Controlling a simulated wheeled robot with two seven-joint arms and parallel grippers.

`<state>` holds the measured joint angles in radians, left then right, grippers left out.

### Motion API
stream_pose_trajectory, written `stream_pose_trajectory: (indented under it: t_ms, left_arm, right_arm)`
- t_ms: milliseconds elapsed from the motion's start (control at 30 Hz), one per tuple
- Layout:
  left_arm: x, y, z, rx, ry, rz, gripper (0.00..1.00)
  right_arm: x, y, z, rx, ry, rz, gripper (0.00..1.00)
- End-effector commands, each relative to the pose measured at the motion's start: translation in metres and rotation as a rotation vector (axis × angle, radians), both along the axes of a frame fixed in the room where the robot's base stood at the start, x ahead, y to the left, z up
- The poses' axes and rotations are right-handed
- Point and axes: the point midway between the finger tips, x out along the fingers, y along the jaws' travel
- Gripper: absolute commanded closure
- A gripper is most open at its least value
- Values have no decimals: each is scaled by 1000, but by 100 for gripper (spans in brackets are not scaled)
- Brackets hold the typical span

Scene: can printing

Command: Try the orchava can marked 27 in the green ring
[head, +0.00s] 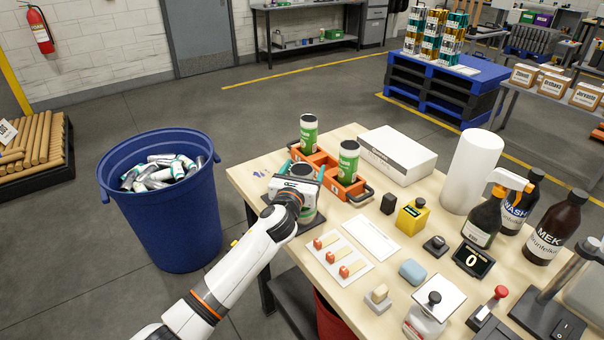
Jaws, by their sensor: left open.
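Two green-labelled cans stand in an orange carrier, one at the back left (308,134) and one at the front right (348,163); I cannot read a 27 on either. My left gripper (304,168) is open over the table's left end, its teal-tipped fingers apart beside the carrier (324,172). A further can (306,212), partly hidden by my gripper and wrist, stands on a dark mat (312,227) below the gripper. I cannot make out a green ring; my gripper hides part of this area. My right gripper is not in view.
A blue bin (165,222) full of cans stands left of the table. A white box (396,154), a white roll (472,170), a yellow container (411,217), dark bottles (549,228) and a card with several orange-red pieces (357,264) crowd the table.

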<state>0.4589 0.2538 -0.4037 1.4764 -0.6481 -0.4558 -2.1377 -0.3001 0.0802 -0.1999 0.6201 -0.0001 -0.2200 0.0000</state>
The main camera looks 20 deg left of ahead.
Motion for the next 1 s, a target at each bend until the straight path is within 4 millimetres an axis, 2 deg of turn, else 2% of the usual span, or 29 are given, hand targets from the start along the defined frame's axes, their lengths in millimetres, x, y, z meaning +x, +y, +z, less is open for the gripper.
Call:
stream_pose_trajectory:
  t_ms: [167,600,700,900,1000]
  left_arm:
    - [-14,0,-1,1,0,0,24]
    - [-101,-2,-2,1,2,-2,24]
    - [-112,-2,-2,1,2,0,24]
    - [-120,-2,-1,-2,2,0,24]
    - [-125,-1,-7,-68,24,14,24]
  right_arm:
    - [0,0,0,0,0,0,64]
    - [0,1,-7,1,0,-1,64]
    - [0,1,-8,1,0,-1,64]
    - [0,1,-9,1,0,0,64]
    - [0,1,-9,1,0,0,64]
